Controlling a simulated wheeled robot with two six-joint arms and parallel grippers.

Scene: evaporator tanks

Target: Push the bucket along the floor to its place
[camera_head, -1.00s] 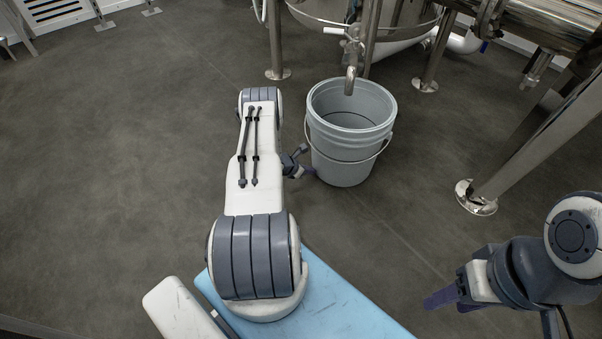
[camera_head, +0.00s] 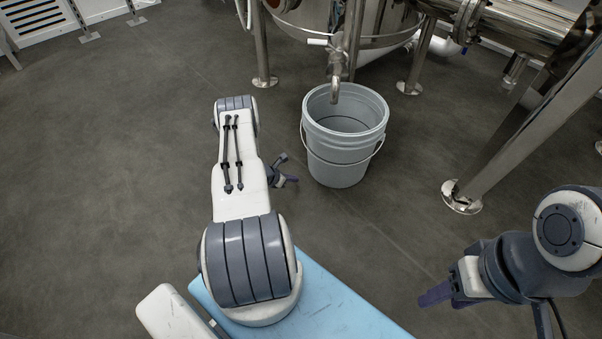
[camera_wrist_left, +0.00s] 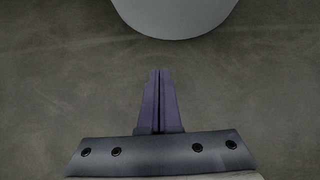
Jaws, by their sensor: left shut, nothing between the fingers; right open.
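The grey bucket (camera_head: 341,150) stands upright on the floor, with its wire handle hanging down at the front. Its open rim is under the bent outlet pipe (camera_head: 336,88) of the tank. My left gripper (camera_head: 293,179) is shut and empty, low near the floor to the left of the bucket, with a gap between them. In the left wrist view the shut purple fingers (camera_wrist_left: 160,100) point at the bucket's lower wall (camera_wrist_left: 175,18), with bare floor between. My right gripper (camera_head: 436,296) is open and empty at the lower right, well away from the bucket.
The steel tank (camera_head: 385,22) stands on legs behind the bucket. One leg (camera_head: 262,60) is at the back left and a thick slanted leg (camera_head: 530,130) is at the right. The floor (camera_head: 110,170) at the left is clear.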

